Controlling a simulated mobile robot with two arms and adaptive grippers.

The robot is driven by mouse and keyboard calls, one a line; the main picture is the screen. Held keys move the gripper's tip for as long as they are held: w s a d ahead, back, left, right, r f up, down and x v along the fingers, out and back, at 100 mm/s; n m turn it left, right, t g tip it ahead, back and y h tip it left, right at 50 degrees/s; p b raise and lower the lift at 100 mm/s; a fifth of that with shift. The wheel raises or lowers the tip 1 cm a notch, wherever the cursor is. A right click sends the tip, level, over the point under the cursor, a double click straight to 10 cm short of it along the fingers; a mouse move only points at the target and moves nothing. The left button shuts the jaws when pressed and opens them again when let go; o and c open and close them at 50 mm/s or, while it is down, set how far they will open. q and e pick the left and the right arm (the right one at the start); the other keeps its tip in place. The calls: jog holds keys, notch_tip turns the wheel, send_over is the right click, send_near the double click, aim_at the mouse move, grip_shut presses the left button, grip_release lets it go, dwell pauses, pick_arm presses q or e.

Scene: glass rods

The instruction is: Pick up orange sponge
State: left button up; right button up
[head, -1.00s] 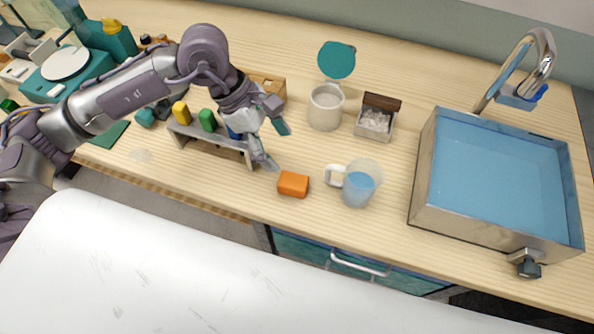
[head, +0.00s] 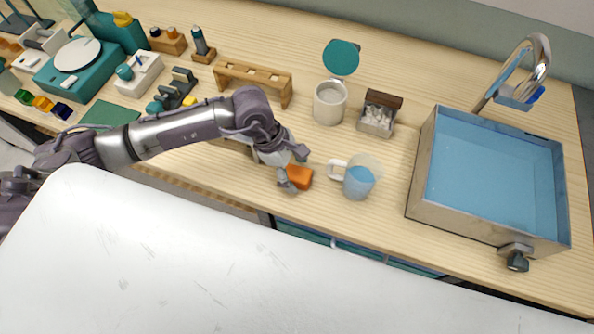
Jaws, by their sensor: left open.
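The orange sponge (head: 300,177) lies on the wooden counter near its front edge, just left of a jug. My left gripper (head: 293,170) is low at the sponge, with its fingers apart. One finger shows at the sponge's front left and the other at its back. The sponge's left side is partly hidden by the gripper. I cannot tell whether either finger touches it. My right gripper is not in view.
Behind are a white container (head: 330,103) and a small box (head: 377,114) with white pieces. A sink (head: 425,185) is at the right, a wooden rack (head: 252,78) behind my arm.

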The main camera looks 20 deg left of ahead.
aim_at(298, 173)
pick_arm(q)
jog(key=shift+d+f, duration=0.3)
jog(key=shift+f, duration=0.3)
jog(key=c, duration=1)
jog(key=shift+c, duration=0.2)
notch_tip(298, 173, up, 9)
jog(key=shift+r+b, duration=0.1)
jog(key=shift+b, duration=1.1)
jog(key=shift+r, duration=0.5)
